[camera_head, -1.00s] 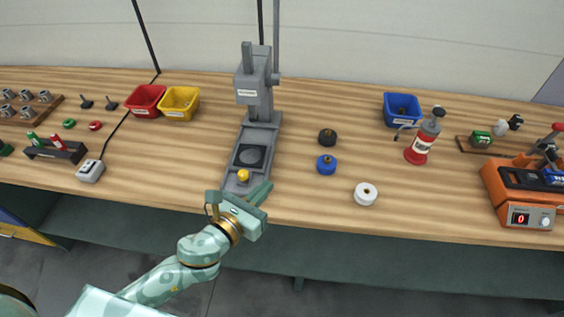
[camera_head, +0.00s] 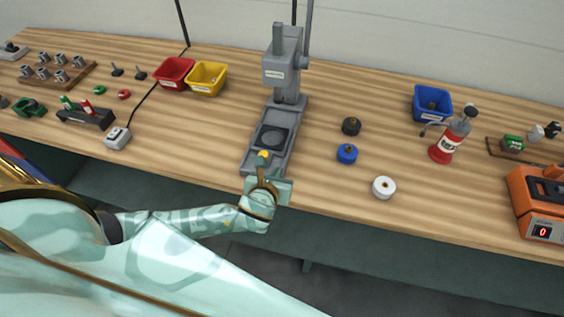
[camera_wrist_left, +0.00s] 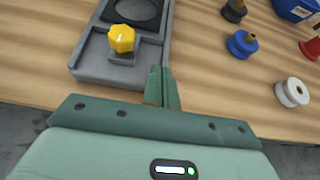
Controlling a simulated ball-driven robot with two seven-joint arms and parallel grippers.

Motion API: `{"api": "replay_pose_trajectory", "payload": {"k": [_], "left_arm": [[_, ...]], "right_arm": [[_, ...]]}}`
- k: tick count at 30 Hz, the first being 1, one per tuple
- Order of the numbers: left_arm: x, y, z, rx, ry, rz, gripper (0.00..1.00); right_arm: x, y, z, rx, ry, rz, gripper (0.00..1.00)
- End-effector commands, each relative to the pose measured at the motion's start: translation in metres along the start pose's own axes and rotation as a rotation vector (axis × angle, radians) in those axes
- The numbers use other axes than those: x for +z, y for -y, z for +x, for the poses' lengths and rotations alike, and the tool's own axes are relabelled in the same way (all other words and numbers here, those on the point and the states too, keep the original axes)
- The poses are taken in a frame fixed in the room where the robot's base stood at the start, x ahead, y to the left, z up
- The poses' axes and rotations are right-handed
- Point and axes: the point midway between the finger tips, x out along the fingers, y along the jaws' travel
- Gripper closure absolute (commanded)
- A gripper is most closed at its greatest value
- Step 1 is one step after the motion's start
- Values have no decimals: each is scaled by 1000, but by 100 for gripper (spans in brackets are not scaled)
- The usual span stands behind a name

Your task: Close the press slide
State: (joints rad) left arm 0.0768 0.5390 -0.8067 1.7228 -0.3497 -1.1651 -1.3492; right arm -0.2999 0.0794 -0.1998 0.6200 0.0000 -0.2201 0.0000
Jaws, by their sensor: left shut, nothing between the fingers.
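The grey press (camera_head: 286,70) stands upright at the back of the bench, its long base reaching toward the front edge. The press slide, with a dark round recess (camera_head: 273,138) and a yellow knob (camera_head: 263,157), lies out in front of the column. In the left wrist view the yellow knob (camera_wrist_left: 121,38) stands on the slide's front end. My left gripper (camera_head: 270,187) is at the front end of the base. In the wrist view its fingers (camera_wrist_left: 163,88) are shut and empty, right of the knob and apart from it. My right gripper is not in view.
Red (camera_head: 174,73) and yellow (camera_head: 207,78) bins stand left of the press. Black (camera_head: 351,126), blue (camera_head: 347,153) and white (camera_head: 383,187) round pieces lie to its right. A red bottle (camera_head: 449,142) and an orange device (camera_head: 538,200) stand farther right.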

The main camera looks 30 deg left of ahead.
Motion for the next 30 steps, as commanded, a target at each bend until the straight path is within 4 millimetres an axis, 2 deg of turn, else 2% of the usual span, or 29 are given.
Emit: {"api": "replay_pose_trajectory", "payload": {"k": [1, 3, 9, 25, 30], "left_arm": [[-2, 0, 12, 1, 1, 1, 100], [4, 0, 22, 1, 2, 1, 100], [17, 0, 42, -1, 0, 0, 100], [23, 1, 51, -2, 1, 0, 100], [41, 0, 82, 1, 3, 0, 100]], "right_arm": [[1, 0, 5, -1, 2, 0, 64], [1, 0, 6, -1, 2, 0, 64], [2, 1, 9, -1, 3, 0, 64], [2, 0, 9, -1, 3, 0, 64], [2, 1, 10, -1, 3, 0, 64]]}}
